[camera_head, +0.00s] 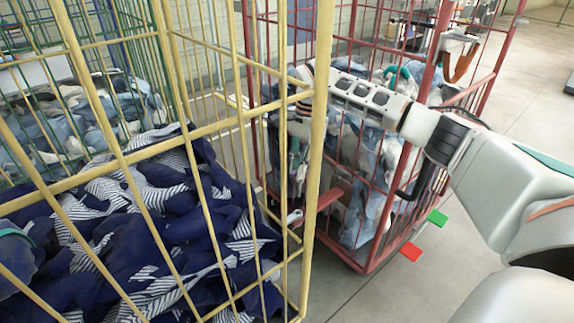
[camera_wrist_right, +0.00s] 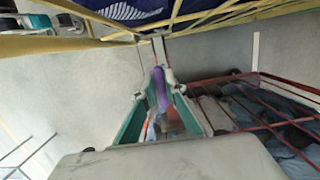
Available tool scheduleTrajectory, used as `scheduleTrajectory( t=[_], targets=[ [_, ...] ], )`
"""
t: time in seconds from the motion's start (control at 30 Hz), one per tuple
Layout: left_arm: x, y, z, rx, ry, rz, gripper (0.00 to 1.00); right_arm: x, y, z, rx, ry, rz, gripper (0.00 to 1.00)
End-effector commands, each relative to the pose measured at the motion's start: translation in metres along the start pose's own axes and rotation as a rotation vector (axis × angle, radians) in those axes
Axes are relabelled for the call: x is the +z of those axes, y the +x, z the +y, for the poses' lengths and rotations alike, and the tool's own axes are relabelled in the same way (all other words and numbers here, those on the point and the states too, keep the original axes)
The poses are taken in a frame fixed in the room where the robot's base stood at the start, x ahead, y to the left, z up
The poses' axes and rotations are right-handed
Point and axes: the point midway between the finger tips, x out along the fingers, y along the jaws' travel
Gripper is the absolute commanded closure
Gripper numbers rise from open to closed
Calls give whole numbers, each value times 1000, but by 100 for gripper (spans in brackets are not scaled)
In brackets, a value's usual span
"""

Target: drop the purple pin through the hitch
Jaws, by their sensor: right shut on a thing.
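The purple pin (camera_wrist_right: 160,88) shows in the right wrist view, between the teal-sided fingers of my right gripper (camera_wrist_right: 158,98). The gripper is shut on it. In the head view my right arm comes in from the right, and the right gripper (camera_head: 297,160) hangs low between the two cage carts, partly behind a yellow post. Below the gripper, a small pale ringed part (camera_head: 295,218) and a red bar (camera_head: 326,196) lie low between the carts, perhaps the hitch. I cannot tell whether the pin touches it. My left gripper is not in view.
A yellow cage cart (camera_head: 318,150) with navy striped laundry stands at the left. A red cage cart (camera_head: 392,215) with pale blue laundry stands beyond my arm. Red and green tabs (camera_head: 411,251) stick out near its base. Grey floor (camera_head: 400,295) is clear in front.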

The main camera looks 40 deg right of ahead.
Motion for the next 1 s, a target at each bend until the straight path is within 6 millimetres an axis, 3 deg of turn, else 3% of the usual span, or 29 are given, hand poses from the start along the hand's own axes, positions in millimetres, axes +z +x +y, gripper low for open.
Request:
scheduleTrajectory(
  t=[0.53, 1.0],
  targets=[
    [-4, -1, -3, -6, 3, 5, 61, 1, -6, -1, -4, -1, 2, 100],
    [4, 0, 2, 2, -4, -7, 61, -6, 41, 0, 5, 0, 0, 100]
  ],
)
